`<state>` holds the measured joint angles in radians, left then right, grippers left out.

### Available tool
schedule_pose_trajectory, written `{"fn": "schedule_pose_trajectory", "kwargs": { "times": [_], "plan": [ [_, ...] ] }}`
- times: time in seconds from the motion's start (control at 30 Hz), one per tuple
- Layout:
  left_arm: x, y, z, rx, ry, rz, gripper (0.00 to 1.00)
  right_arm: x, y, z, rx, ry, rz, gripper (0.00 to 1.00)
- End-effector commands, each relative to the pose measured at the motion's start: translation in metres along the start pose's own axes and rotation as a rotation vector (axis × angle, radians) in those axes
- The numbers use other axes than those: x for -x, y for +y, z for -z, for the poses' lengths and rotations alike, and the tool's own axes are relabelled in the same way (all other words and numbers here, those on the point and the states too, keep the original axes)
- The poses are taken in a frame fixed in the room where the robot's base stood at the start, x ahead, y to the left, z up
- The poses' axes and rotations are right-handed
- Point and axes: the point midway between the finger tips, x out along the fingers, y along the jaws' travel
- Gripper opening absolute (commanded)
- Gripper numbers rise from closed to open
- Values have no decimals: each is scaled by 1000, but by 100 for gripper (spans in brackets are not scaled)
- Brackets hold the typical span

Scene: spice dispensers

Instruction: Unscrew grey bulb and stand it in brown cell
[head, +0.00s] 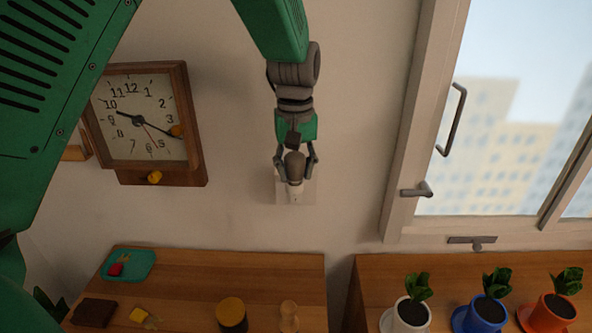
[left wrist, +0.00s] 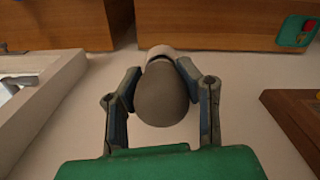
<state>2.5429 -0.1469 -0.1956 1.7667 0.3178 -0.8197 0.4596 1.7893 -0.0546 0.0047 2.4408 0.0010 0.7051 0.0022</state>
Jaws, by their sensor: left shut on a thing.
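The grey bulb (head: 294,163) sits at a white socket on a pale plate (head: 305,191) on the wall. My left gripper (head: 296,172) is shut on the bulb, one finger on each side. In the left wrist view the bulb (left wrist: 163,96) is between the two fingers, with the white socket (left wrist: 163,52) just beyond it. I cannot tell how far the bulb is screwed in. A dark brown square piece (head: 94,312) lies at the left of the wooden counter; whether it is the brown cell I cannot tell. My right gripper is not in view.
A wooden clock (head: 138,115) hangs left of the socket, and a window handle (head: 452,120) juts out at right. The counter (head: 215,270) holds a teal tray (head: 128,265), a yellow-topped jar (head: 232,315) and a wooden piece (head: 289,316). Potted plants (head: 411,312) stand at right.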

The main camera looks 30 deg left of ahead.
Motion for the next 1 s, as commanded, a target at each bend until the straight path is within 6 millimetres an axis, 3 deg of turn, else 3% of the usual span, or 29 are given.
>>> {"fn": "schedule_pose_trajectory", "kwargs": {
  "times": [1.0],
  "plan": [
    [21, -1, -1, -2, -3, 2, 5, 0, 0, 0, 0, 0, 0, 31]
  ]
}}
